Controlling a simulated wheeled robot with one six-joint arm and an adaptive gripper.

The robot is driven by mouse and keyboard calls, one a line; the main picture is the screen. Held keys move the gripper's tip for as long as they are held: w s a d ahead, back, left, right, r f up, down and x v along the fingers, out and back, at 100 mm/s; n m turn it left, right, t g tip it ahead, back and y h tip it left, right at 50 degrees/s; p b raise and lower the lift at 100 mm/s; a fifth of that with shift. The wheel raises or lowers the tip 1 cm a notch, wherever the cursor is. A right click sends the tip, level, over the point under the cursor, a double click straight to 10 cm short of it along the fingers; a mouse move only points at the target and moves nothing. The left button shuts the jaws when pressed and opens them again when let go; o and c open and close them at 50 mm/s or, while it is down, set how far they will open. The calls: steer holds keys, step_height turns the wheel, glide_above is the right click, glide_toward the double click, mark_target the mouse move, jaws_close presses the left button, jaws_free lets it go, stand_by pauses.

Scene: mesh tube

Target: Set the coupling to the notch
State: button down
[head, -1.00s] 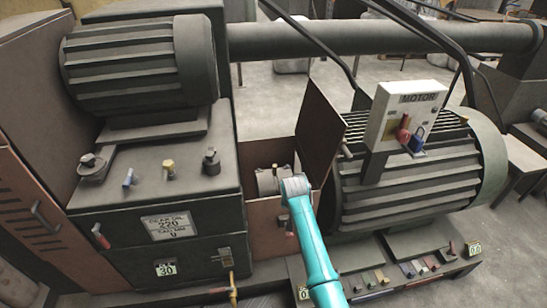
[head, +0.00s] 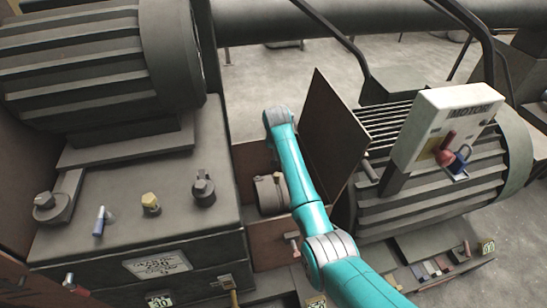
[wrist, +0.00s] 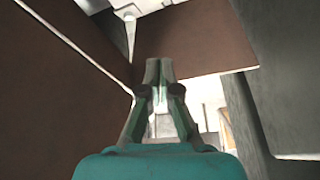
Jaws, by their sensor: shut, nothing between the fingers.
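The coupling (head: 268,194) is a grey cylinder between the gearbox block and the motor, with a small tan piece (head: 278,178) on its top. My teal arm passes in front of its right side and hides part of it. I cannot make out the notch. In the wrist view my gripper (wrist: 159,65) has its fingertips together and holds nothing. A brown panel (wrist: 205,58) shows behind the fingertips. In the head view the gripper is hidden, so I cannot tell its gap to the coupling. The coupling cannot be made out in the wrist view.
The brown raised cover (head: 335,135) stands close to the right of my arm. The finned motor (head: 425,205) and its switch box (head: 425,135) are further right. The gearbox top (head: 150,245) with several fittings is left. A large pipe (head: 270,22) crosses behind.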

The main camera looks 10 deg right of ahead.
steer(key=x, duration=1)
steer(key=shift+s+a, duration=0.3)
steer(key=shift+s, duration=0.65)
steer(key=shift+s+a, duration=0.3)
steer(key=shift+s, duration=0.6)
steer(key=shift+f, duration=0.1)
